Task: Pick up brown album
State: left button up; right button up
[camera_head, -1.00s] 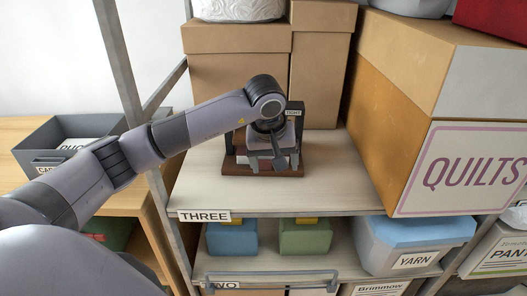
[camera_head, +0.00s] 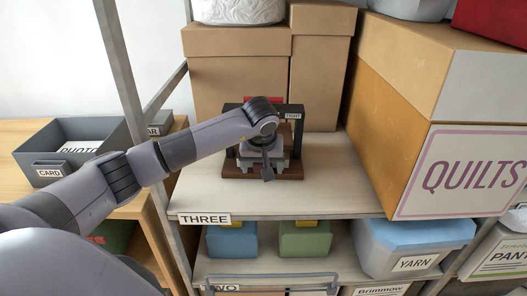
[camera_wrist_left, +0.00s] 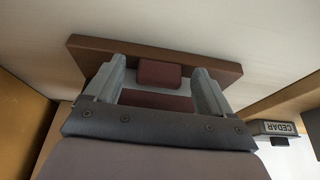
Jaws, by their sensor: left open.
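A dark press-like frame with a small "TIGHT" label (camera_head: 293,115) stands on a brown base board (camera_head: 292,173) on the shelf marked THREE. My left gripper (camera_head: 264,165) points down in front of this frame, just over the board, and hides much of it. In the left wrist view my open left gripper (camera_wrist_left: 159,70) has a dark reddish-brown block (camera_wrist_left: 160,74) between its fingers. The brown board (camera_wrist_left: 88,52) lies beyond the fingertips. I cannot tell whether the block is the brown album or whether the fingers touch it. My right gripper is out of view.
Tall cardboard boxes (camera_head: 235,80) stand behind the frame, and a big QUILTS box (camera_head: 460,170) stands to the right. The shelf (camera_head: 340,180) is bare between them. A metal post (camera_head: 120,75) stands left. A grey tray (camera_head: 90,135) sits on the left table.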

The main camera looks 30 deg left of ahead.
pick_arm(q)
jog(key=c, duration=1)
jog(key=shift+c, duration=0.3)
jog(key=shift+r, duration=0.1)
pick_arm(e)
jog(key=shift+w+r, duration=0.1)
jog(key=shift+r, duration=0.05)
pick_arm(q)
jog(key=shift+r, duration=0.15)
jog(key=shift+r, duration=0.2)
jog(key=s+d+b, duration=0.1)
jog(key=s+d, duration=0.3)
jog(key=s, duration=0.3)
jog(key=s+d+r+b, duration=0.1)
jog(key=s+d, duration=0.4)
jog(key=s, duration=0.3)
jog(key=shift+d, duration=0.3)
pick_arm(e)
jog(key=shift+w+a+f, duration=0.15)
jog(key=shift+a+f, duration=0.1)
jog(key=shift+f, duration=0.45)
